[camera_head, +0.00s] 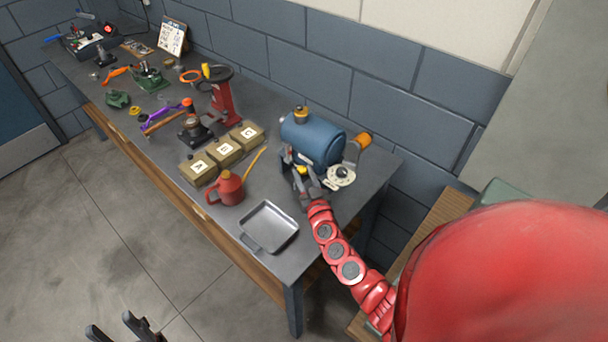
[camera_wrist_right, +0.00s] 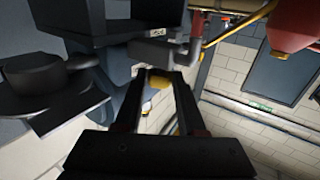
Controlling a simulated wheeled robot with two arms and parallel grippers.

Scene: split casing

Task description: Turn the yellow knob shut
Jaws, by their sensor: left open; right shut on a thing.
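The yellow knob (camera_head: 301,170) is low on the front of the blue tank (camera_head: 314,139). My right gripper (camera_head: 306,175) is at the knob, its red arm coming in from the lower right. In the right wrist view the yellow knob (camera_wrist_right: 159,81) lies between the fingertips of my right gripper (camera_wrist_right: 160,77), which are shut on it. The fingers partly hide the knob, and I cannot tell how far it is turned. My left gripper (camera_head: 124,330) is open and empty, at the bottom edge of the head view, over the floor and away from the workbench.
The workbench (camera_head: 180,216) runs along a grey block wall. A grey tray (camera_head: 268,228), a red oil can (camera_head: 228,188) and lettered boxes (camera_head: 224,152) stand left of the tank. An orange-handled crank (camera_head: 363,140) sticks out at its right. Several tools fill the far end.

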